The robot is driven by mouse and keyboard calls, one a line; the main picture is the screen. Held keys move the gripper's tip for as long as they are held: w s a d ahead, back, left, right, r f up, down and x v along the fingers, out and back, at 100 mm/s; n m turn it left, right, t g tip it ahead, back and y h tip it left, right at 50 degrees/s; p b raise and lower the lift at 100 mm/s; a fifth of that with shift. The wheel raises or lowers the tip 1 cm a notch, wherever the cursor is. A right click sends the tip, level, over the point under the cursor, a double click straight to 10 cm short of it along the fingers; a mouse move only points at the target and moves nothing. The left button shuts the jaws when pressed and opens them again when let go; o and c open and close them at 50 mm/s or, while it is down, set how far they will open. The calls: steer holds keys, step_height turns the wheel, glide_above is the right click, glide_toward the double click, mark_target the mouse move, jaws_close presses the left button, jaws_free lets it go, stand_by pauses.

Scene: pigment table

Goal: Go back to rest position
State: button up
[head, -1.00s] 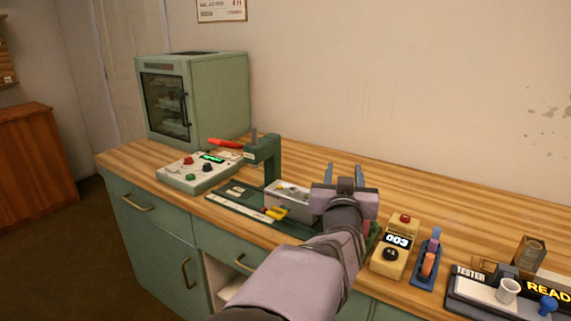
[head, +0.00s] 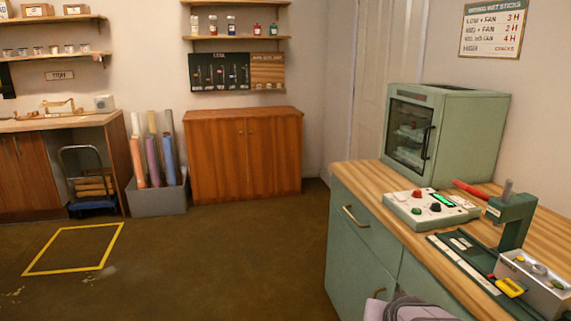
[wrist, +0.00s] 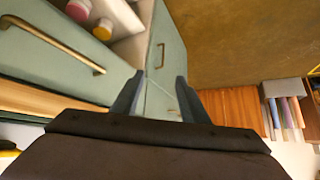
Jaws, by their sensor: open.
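My gripper (wrist: 162,97) shows in the wrist view with its two dark fingers spread apart and nothing between them. Behind the fingers are the green cabinet front (wrist: 95,65) and the brown floor (wrist: 235,40). In the head view the gripper is out of sight; only a grey piece of my arm shows at the bottom edge, in front of the green workbench (head: 352,262).
A wooden cupboard (head: 245,158) and a bin of rolls (head: 158,198) stand beyond. The middle floor is clear.

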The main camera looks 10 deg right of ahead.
steer(key=s+a+f+n+g+y, duration=0.1)
steer(key=s+a+f+n+g, duration=0.1)
steer(key=s+a+f, duration=0.4)
steer(key=s+a+f+n+g+y, duration=0.1)
steer(key=s+a+n+g+y, duration=0.2)
steer(key=a, duration=0.5)
steer(key=s+a+f+n+g, duration=0.2)
steer(key=s+a+f, duration=0.25)
steer(key=a, duration=0.25)
step_height(320, 180, up, 24)
steer(key=p, duration=2.4)
step_height(320, 180, down, 29)
steer(key=b, duration=2.9)
steer(key=shift+s, duration=0.25)
steer(key=shift+r, duration=0.1)
